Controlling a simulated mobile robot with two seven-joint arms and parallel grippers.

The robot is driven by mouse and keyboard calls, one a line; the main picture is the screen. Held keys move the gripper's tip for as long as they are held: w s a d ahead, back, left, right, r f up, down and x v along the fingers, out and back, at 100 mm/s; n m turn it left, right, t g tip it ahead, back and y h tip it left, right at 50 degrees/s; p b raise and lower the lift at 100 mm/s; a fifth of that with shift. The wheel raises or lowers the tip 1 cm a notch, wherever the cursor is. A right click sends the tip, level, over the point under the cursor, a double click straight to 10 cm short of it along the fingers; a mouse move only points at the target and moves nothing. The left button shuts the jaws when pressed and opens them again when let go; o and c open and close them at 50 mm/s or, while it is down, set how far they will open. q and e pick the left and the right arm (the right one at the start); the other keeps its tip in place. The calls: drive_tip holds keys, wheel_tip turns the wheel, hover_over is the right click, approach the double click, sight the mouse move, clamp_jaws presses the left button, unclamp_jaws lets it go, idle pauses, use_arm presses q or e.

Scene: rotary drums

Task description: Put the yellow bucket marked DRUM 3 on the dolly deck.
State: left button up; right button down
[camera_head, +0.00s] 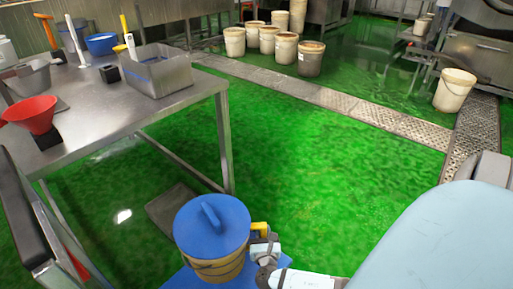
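A yellow bucket (212,269) with a blue lid (211,226) and a raised blue lid handle stands upright at the bottom centre. No DRUM 3 mark can be read on it. A flat blue surface (181,280), perhaps the dolly deck, shows below and beside the bucket. Whether the bucket rests on it or hangs above it cannot be told. My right gripper (260,234), with a yellow part at its end, is at the bucket's right upper side. Its fingertips are partly hidden, and its grip cannot be told. My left gripper is not in view.
A steel table (120,112) at the left holds a steel bin (158,70), a red funnel (31,114) and tools. A dark bar (25,215) stands at the left edge. Several pale buckets stand at the back. The green floor (310,170) is clear in the middle.

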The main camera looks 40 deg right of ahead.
use_arm(q)
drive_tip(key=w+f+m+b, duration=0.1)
drive_tip(key=b, duration=0.1)
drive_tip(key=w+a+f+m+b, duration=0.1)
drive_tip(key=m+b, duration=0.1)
drive_tip(key=b, duration=0.1)
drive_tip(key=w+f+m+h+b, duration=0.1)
drive_tip(key=b, duration=0.2)
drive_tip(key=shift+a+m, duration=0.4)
use_arm(e)
wheel_tip(320, 180, down, 17)
drive_tip(key=shift+w, duration=0.15)
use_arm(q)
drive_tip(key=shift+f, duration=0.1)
use_arm(e)
drive_tip(key=c, duration=1)
unclamp_jaws()
drive_tip(key=shift+f, duration=0.1)
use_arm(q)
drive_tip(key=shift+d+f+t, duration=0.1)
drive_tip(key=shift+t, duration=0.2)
use_arm(e)
drive_tip(key=shift+o, duration=0.2)
drive_tip(key=shift+s, duration=0.2)
